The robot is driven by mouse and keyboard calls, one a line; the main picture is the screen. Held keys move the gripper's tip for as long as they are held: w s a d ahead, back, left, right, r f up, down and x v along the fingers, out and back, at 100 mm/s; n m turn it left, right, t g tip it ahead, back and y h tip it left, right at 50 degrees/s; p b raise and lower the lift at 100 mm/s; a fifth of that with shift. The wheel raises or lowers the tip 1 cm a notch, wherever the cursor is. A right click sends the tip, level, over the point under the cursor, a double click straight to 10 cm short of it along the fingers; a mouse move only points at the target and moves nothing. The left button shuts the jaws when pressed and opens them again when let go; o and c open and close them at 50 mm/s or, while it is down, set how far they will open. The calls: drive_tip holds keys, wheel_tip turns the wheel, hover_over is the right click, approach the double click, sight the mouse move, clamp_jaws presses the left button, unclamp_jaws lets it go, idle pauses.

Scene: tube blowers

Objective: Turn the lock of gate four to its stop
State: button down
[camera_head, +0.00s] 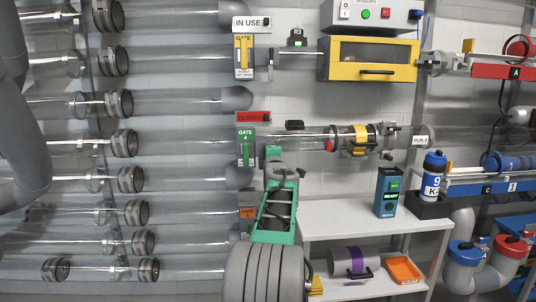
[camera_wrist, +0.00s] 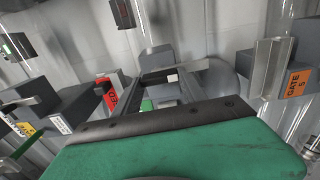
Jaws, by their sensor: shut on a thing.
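Gate four shows in the head view as a green label plate (camera_head: 246,147) on a housing at the left end of a clear tube. A red CLOSED sign (camera_head: 254,117) sits just above it. My gripper (camera_head: 275,165) reaches up to the lower right of this plate. The lock's angle cannot be told.
An orange-labelled gate five (camera_head: 247,212) is below, beside my arm, and shows at right in the wrist view (camera_wrist: 298,82). A yellow-labelled gate (camera_head: 243,56) is above. A white shelf (camera_head: 345,212) with a blue-green device (camera_head: 388,192) stands to the right.

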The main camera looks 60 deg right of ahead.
drive_tip(key=shift+s+d, duration=0.1)
drive_tip(key=shift+s, duration=0.05)
drive_tip(key=c, duration=0.9)
unclamp_jaws()
drive_tip(key=shift+o, duration=1.3)
drive_tip(key=v, duration=0.7)
drive_tip(key=shift+a+p, duration=0.4)
drive_tip(key=shift+p, duration=0.05)
drive_tip(key=shift+s, duration=0.1)
